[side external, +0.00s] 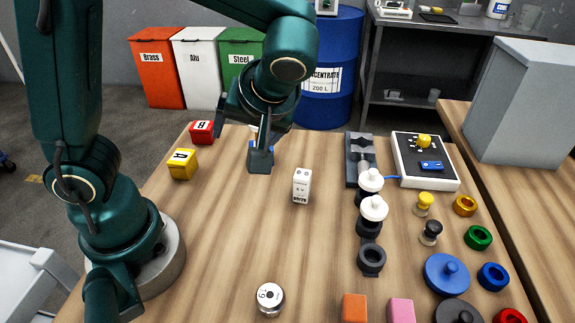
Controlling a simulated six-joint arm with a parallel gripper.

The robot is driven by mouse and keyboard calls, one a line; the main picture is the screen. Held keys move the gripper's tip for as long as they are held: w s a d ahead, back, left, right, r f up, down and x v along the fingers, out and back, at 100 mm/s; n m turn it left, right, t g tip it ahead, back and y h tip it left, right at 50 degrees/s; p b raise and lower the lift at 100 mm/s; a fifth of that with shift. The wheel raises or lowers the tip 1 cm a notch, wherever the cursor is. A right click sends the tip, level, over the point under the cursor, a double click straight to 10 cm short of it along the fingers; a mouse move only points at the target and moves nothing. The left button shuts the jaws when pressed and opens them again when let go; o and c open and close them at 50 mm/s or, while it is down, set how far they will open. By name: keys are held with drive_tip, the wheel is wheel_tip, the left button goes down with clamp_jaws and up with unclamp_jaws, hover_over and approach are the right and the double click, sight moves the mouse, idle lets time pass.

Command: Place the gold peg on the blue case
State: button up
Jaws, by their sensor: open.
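My gripper (241,146) is open above the back left of the wooden table. One finger is on the left and the other is nearer the camera. A small blue thing (251,145) shows around the near finger and is mostly hidden by it; it may be the blue case. A pale, orange-tinged bit (253,132) shows just above the blue, between the fingers; I cannot tell whether it is the gold peg. A yellow knobbed peg (424,203) stands upright at the right, apart from my gripper.
Red (201,132) and yellow (182,164) lettered blocks lie left of my gripper. A white block (302,186) stands to its right. A dark fixture (360,158), a control box (425,160), and several rings and knobs fill the right side. The table's middle front is mostly clear.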

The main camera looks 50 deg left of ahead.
drive_tip(key=s+d+r+m+t+h, duration=0.2)
drive_tip(key=s+m+t+h, duration=0.3)
drive_tip(key=m, duration=0.5)
drive_tip(key=d+h, duration=0.1)
drive_tip(key=h, duration=0.1)
drive_tip(key=shift+s+d+r+h, duration=0.15)
drive_tip(key=shift+s+d+h, duration=0.15)
drive_tip(key=shift+d, duration=0.1)
